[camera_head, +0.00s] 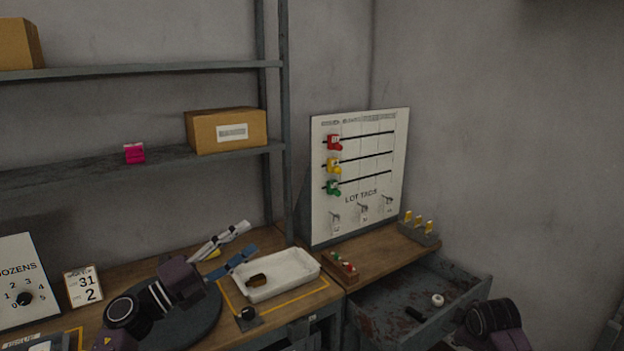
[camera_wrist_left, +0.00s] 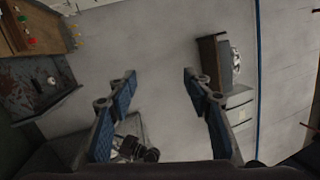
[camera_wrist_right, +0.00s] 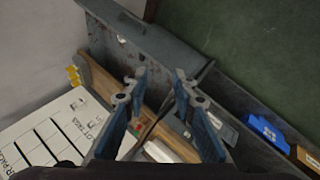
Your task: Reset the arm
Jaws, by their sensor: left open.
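My left gripper (camera_head: 245,239) is at the bench, its arm coming in over the dark round base, with its fingers apart beside the white tray. In the left wrist view its fingers (camera_wrist_left: 158,75) are spread with nothing between them. My right arm (camera_head: 495,320) shows at the lower right of the head view, by the open drawer; its fingers are out of that view. In the right wrist view the right gripper's fingers (camera_wrist_right: 160,78) are apart, with the drawer and board behind them. I see no object held there.
A white tray (camera_head: 296,265) with a brown item sits on the bench. A board (camera_head: 318,215) with red, yellow and green pieces stands behind. The open drawer (camera_head: 440,315) holds a white ring and a dark item. A cardboard box (camera_head: 200,135) sits on the shelf.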

